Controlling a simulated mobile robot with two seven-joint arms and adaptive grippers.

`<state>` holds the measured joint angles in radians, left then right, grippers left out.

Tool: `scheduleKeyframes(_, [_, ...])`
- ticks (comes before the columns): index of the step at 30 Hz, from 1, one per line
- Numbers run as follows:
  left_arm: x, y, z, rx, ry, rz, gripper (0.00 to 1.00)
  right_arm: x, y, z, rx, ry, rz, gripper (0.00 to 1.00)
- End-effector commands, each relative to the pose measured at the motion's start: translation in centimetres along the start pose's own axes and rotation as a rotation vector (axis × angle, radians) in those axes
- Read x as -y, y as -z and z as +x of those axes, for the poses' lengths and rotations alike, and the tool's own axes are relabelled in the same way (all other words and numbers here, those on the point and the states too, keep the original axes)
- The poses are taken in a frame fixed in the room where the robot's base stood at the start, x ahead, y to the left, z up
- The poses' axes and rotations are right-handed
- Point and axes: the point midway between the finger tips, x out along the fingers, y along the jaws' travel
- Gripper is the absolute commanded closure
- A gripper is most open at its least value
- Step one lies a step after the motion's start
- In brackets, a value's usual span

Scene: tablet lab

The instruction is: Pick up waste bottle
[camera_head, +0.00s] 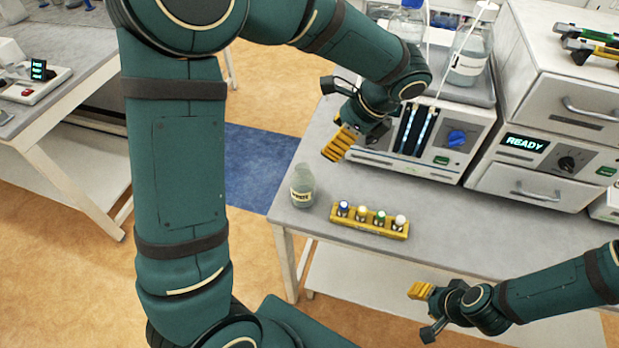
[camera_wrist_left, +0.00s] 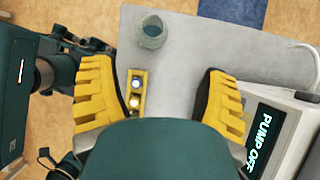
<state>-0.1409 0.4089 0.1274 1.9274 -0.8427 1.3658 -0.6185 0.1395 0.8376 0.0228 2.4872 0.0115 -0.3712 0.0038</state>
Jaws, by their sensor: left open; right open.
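A squat clear glass bottle with a pale label (camera_head: 302,186) stands upright on the grey bench near its left edge. Its label is too small to read surely. It also shows in the left wrist view (camera_wrist_left: 152,34), top centre, beyond the fingers. My left gripper (camera_head: 341,143) is open and empty above the bench, up and right of the bottle in the head view. Its two yellow fingers stand wide apart in the left wrist view (camera_wrist_left: 158,80). My right gripper (camera_head: 420,291) is open and empty at the lower right, off the bench's front edge.
A yellow rack of capped vials (camera_head: 370,228) sits right of the bottle, near the front edge. A pump unit (camera_head: 376,165) carrying large bottles stands behind. A white unit reading READY (camera_head: 492,180) stands further right. Bare bench (camera_head: 460,215) lies right of the rack.

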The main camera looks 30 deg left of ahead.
Motion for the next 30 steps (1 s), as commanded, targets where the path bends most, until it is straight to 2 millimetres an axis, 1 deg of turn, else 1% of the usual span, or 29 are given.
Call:
scheduleKeyframes(1, [-0.1,0.0,1.1,0.002,-0.004,0.001,0.25,-0.1,-0.1,0.2,0.001,0.000,0.000,0.53])
scheduleKeyframes(3, [-0.1,0.0,2.5,0.001,-0.006,0.001,0.25,-0.1,-0.1,0.4,0.001,-0.001,0.000,0.53])
scheduleKeyframes(9, [-0.1,0.0,6.0,0.001,-0.004,0.000,0.25,-0.2,-0.1,0.8,0.001,-0.002,0.000,0.53])
scheduleKeyframes(12, [-0.1,0.0,7.0,-0.001,-0.004,0.000,0.25,-0.3,-0.1,0.9,0.001,-0.002,0.000,0.53])
scheduleKeyframes(17, [-0.2,0.0,7.8,0.000,-0.003,0.001,0.25,-0.3,-0.1,0.9,0.001,-0.002,0.000,0.53])
scheduleKeyframes(20, [-0.5,-0.1,9.0,-0.001,-0.005,0.000,0.25,-0.3,-0.1,1.0,0.001,-0.002,0.000,0.53])
scheduleKeyframes(25, [-0.8,-0.2,11.5,0.000,-0.005,0.000,0.25,-0.4,-0.2,1.3,0.001,-0.003,0.000,0.53])
scheduleKeyframes(27, [-0.8,-0.1,12.2,-0.001,-0.005,-0.001,0.25,-0.5,-0.2,1.4,0.001,-0.003,0.000,0.53])
scheduleKeyframes(30, [-0.8,-0.1,12.7,-0.001,-0.004,0.000,0.25,-0.5,-0.2,1.4,0.001,-0.003,0.000,0.53])
